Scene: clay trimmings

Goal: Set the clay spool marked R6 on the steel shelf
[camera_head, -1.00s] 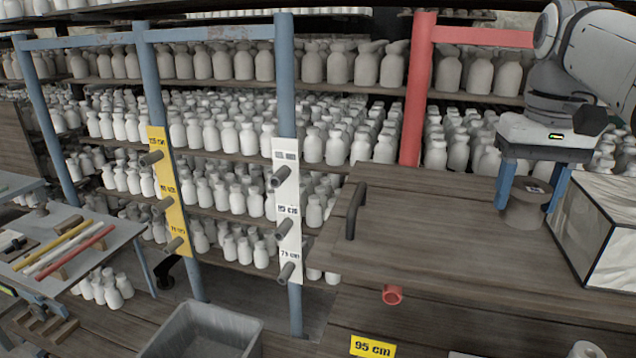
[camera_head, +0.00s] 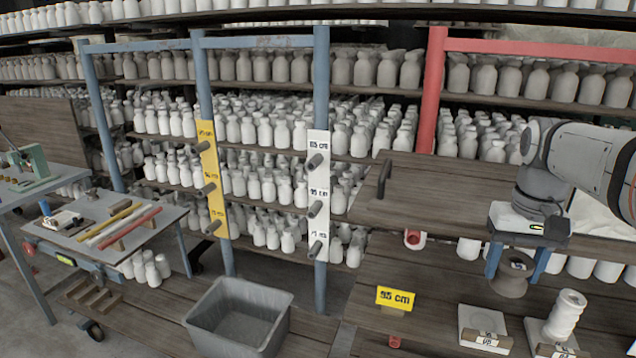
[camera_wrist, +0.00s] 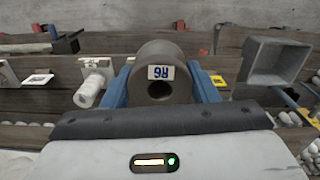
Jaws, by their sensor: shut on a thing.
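My gripper (camera_head: 516,268) is shut on a dark grey clay spool (camera_head: 511,278), with one blue finger on each side. In the wrist view, the spool (camera_wrist: 160,52) is between the fingers, and its white tag reads R6 upside down. The spool is in the air in front of the wooden shelving at the right. I cannot tell its exact gap to the boards. I cannot tell which surface is the steel shelf.
A white spool (camera_head: 566,314) stands on a pale plate at the lower right, beside another labelled pale plate (camera_head: 482,322). A yellow 95 cm sign (camera_head: 396,298) stands left of them. A grey bin (camera_head: 238,318) and white pegged post (camera_head: 318,190) are further left.

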